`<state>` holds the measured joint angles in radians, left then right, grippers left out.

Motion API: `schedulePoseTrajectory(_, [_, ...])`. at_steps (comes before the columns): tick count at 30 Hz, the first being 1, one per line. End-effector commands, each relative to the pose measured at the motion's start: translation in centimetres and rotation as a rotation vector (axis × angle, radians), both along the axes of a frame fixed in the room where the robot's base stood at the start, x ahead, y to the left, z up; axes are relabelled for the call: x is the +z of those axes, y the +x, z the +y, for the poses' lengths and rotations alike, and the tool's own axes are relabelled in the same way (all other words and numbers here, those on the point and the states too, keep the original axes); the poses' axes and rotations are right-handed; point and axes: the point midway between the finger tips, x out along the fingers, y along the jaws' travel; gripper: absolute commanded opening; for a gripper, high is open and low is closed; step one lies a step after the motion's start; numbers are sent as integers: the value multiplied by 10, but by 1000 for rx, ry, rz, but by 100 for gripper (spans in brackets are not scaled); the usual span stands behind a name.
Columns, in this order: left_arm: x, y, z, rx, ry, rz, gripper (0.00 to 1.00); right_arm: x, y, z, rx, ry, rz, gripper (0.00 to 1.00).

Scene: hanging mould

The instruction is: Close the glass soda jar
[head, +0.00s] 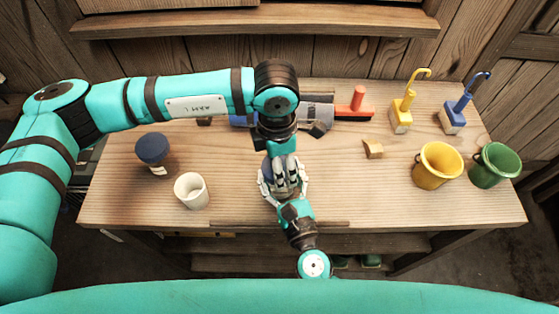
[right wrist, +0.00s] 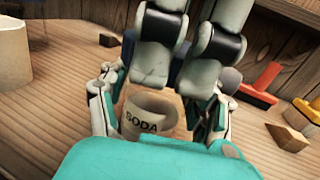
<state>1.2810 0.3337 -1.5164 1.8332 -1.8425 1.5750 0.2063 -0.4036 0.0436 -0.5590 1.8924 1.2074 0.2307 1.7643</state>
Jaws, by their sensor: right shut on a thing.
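The soda jar (right wrist: 148,120), a pale round vessel lettered SODA, stands between the fingers of my right gripper (right wrist: 158,112) in the right wrist view. Its round rim shows, with no lid seated on it. My right gripper is shut on the jar, and in the head view (head: 284,198) it comes from the front edge. My left gripper (head: 283,176) reaches down from above and behind; its fingers (right wrist: 185,62) are over the jar's far side. A dark blue piece shows between them; I cannot tell whether it is a lid they hold. The grippers mostly hide the jar in the head view.
A blue-lidded jar (head: 154,160) and a white cup (head: 191,192) stand left on the wooden table (head: 240,207). A red tool (head: 353,107), wooden block (head: 373,149), yellow bucket (head: 437,170) and green bucket (head: 493,168) are right. The front right tabletop is clear.

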Motion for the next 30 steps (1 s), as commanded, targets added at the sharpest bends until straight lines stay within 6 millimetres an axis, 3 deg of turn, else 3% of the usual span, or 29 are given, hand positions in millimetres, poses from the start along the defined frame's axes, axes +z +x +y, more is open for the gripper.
schedulePoseTrajectory(1, [0, 1, 0, 3, 0, -1, 75, 1, 0, 0, 0, -1, -3, 0])
schedulePoseTrajectory(6, [0, 0, 0, 4, 0, 0, 97, 1, 0, 0, -1, 0, -3, 0])
schedulePoseTrajectory(17, [6, 1, 0, 5, -2, -1, 97, 1, 0, 0, -1, 1, -2, 0])
schedulePoseTrajectory(20, [19, 1, 0, 4, -2, -4, 97, 1, 0, 0, -1, 1, -2, 0])
schedulePoseTrajectory(30, [89, 1, 2, 4, -2, -4, 97, 1, 0, 0, -1, 1, -2, 0])
